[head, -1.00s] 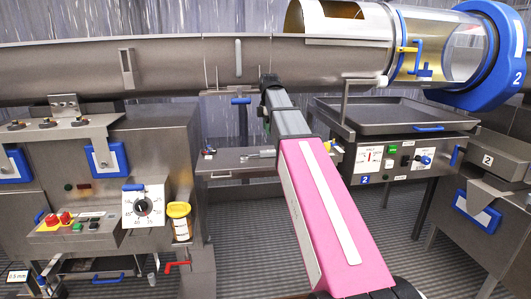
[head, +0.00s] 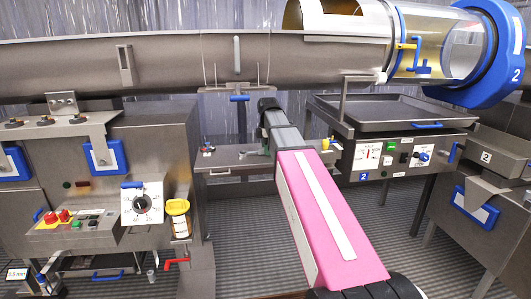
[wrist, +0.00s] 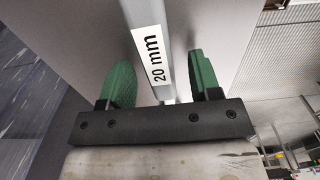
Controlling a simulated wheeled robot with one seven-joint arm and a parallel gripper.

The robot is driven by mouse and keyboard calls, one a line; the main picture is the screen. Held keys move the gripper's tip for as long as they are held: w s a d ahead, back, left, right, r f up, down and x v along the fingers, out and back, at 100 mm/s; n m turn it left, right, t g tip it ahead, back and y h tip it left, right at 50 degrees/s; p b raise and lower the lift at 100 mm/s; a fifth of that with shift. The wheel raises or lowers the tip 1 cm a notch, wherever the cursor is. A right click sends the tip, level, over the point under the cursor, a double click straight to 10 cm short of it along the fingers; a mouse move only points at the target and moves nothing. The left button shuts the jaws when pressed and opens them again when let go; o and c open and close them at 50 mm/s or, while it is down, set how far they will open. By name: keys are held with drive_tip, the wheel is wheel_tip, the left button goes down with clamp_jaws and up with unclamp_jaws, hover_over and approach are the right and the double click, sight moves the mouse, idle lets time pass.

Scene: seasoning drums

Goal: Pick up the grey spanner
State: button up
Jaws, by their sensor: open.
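A grey bar (wrist: 147,42) with a white "20 mm" label runs between my gripper's fingers in the wrist view; it looks like the grey spanner's handle. My gripper (wrist: 160,64) is open, with one green finger on each side of the bar. I see a gap on both sides, and the fingers do not clearly touch it. Under the bar is a plain grey surface.
A long steel drum (head: 180,62) runs across above the shelf. A machine with a dial (head: 142,204) stands at left, with a yellow-lidded jar (head: 178,220) on it. A tray (head: 395,110) over a control panel stands at right. The ridged floor in front is clear.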

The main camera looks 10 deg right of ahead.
drive_tip(key=shift+f, duration=0.25)
clamp_jaws()
drive_tip(key=shift+r, duration=0.1)
